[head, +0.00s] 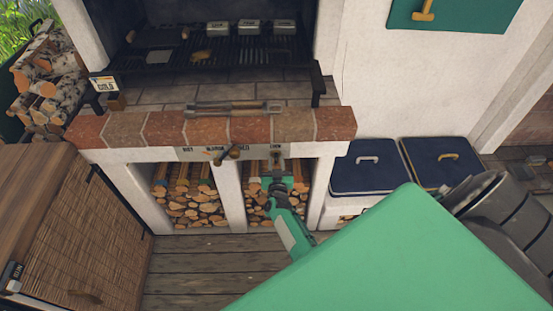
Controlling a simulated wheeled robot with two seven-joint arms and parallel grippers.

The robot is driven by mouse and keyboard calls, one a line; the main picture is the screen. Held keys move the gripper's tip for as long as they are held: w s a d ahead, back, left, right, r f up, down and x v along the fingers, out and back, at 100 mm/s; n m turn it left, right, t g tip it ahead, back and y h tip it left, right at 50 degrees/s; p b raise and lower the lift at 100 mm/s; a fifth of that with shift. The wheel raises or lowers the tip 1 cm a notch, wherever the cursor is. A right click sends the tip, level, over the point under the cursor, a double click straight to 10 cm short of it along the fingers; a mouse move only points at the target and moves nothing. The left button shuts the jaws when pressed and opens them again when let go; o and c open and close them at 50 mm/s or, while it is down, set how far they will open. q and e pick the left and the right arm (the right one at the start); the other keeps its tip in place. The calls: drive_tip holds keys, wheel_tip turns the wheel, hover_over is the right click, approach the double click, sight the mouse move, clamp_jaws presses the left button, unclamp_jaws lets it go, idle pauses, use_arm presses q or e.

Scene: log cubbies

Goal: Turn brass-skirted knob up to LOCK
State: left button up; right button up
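A dark knob with a brass-coloured part (232,152) sticks out from the white front face under the brick ledge. Small labels are printed in a row above and beside it, too small to read surely. My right gripper (277,172) is at the same face, right of this knob and below the rightmost label (276,147). It points up toward the face, in front of the right log cubby. Its fingertips are small and dark, and whatever is between them is hidden or too small to tell. My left gripper is not in view.
The brick ledge (250,126) overhangs the face, with tongs (233,107) lying on it. Log cubbies (185,200) open below. Dark blue lidded boxes (368,170) stand at right. A wicker cabinet (90,240) fills the lower left. Bare plank floor (195,265) lies between.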

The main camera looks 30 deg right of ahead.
drive_tip(key=shift+o, duration=0.3)
drive_tip(key=shift+s+a+r+p, duration=0.1)
drive_tip(key=shift+s+a+p, duration=0.3)
drive_tip(key=shift+s, duration=0.15)
use_arm(q)
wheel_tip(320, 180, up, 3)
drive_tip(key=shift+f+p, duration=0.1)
drive_tip(key=shift+p, duration=0.9)
use_arm(e)
drive_tip(key=v, duration=0.5)
drive_tip(key=shift+s+a, duration=0.15)
drive_tip(key=shift+s, duration=0.15)
